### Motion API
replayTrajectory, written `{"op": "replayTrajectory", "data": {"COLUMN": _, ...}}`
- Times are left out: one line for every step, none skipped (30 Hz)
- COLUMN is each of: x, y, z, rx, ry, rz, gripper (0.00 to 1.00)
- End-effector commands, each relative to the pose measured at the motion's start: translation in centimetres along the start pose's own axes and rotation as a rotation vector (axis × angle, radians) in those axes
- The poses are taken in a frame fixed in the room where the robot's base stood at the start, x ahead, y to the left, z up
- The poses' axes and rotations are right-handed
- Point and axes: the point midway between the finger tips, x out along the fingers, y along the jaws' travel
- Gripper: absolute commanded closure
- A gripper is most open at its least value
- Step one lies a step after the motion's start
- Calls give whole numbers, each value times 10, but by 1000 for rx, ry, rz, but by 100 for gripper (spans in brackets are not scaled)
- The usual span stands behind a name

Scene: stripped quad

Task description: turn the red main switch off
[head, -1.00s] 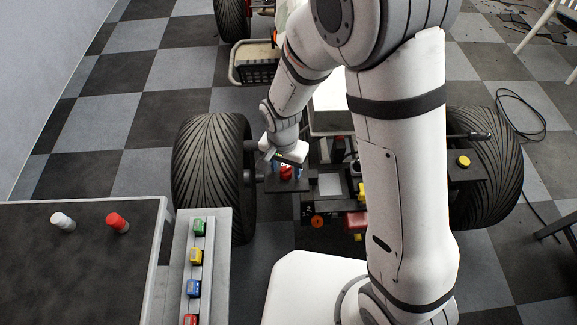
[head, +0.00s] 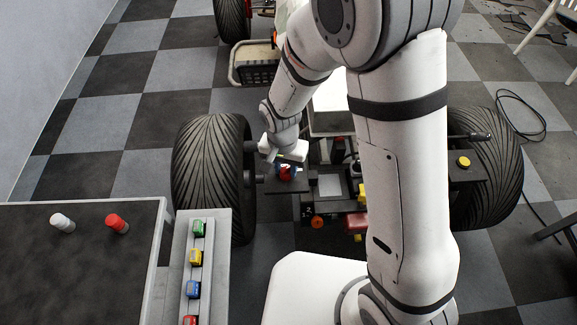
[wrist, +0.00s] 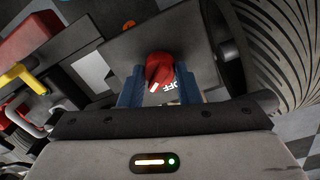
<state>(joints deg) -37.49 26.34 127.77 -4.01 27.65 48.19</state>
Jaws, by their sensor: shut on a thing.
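The red main switch (head: 286,173) is a round knob on a dark plate of the quad, left of the middle in the head view. In the wrist view the red knob (wrist: 159,68) shows a white pointer mark at its lower left, with white "OFF" lettering at its lower right. My gripper (head: 285,165) is at the knob. Its blue fingers (wrist: 160,90) stand on either side of the knob and are shut on it. In the head view the gripper partly covers the knob.
A large tyre (head: 212,175) stands close left of my gripper. An orange knob (head: 317,221), a red block (head: 357,221) and yellow parts (head: 361,192) sit nearby on the quad. A bench (head: 80,270) with a white and a red object is at the lower left.

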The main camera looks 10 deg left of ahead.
Motion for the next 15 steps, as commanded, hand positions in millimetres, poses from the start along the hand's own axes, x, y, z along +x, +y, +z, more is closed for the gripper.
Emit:
{"op": "replayTrajectory", "data": {"x": 2, "y": 1, "z": 2, "rx": -30, "ry": -5, "rz": 5, "gripper": 93}}
{"op": "replayTrajectory", "data": {"x": 2, "y": 1, "z": 3, "rx": -52, "ry": -4, "rz": 5, "gripper": 93}}
{"op": "replayTrajectory", "data": {"x": 2, "y": 1, "z": 3, "rx": -83, "ry": -3, "rz": 5, "gripper": 93}}
{"op": "replayTrajectory", "data": {"x": 2, "y": 1, "z": 3, "rx": -106, "ry": -2, "rz": 4, "gripper": 93}}
{"op": "replayTrajectory", "data": {"x": 2, "y": 1, "z": 3, "rx": -132, "ry": -1, "rz": 4, "gripper": 93}}
{"op": "replayTrajectory", "data": {"x": 2, "y": 1, "z": 3, "rx": -168, "ry": 1, "rz": 4, "gripper": 93}}
{"op": "replayTrajectory", "data": {"x": 2, "y": 1, "z": 3, "rx": -196, "ry": 2, "rz": 4, "gripper": 93}}
{"op": "replayTrajectory", "data": {"x": 2, "y": 1, "z": 3, "rx": -225, "ry": 3, "rz": 4, "gripper": 93}}
{"op": "replayTrajectory", "data": {"x": 2, "y": 1, "z": 4, "rx": -263, "ry": 5, "rz": 4, "gripper": 93}}
{"op": "replayTrajectory", "data": {"x": 2, "y": 2, "z": 4, "rx": -293, "ry": 6, "rz": 4, "gripper": 93}}
{"op": "replayTrajectory", "data": {"x": 2, "y": 2, "z": 4, "rx": -322, "ry": 7, "rz": 5, "gripper": 93}}
{"op": "replayTrajectory", "data": {"x": 2, "y": 2, "z": 4, "rx": -360, "ry": 8, "rz": 5, "gripper": 93}}
{"op": "replayTrajectory", "data": {"x": 2, "y": 2, "z": 4, "rx": -389, "ry": 9, "rz": 5, "gripper": 93}}
{"op": "replayTrajectory", "data": {"x": 2, "y": 2, "z": 4, "rx": -417, "ry": 10, "rz": 5, "gripper": 93}}
{"op": "replayTrajectory", "data": {"x": 2, "y": 2, "z": 4, "rx": -456, "ry": 12, "rz": 5, "gripper": 93}}
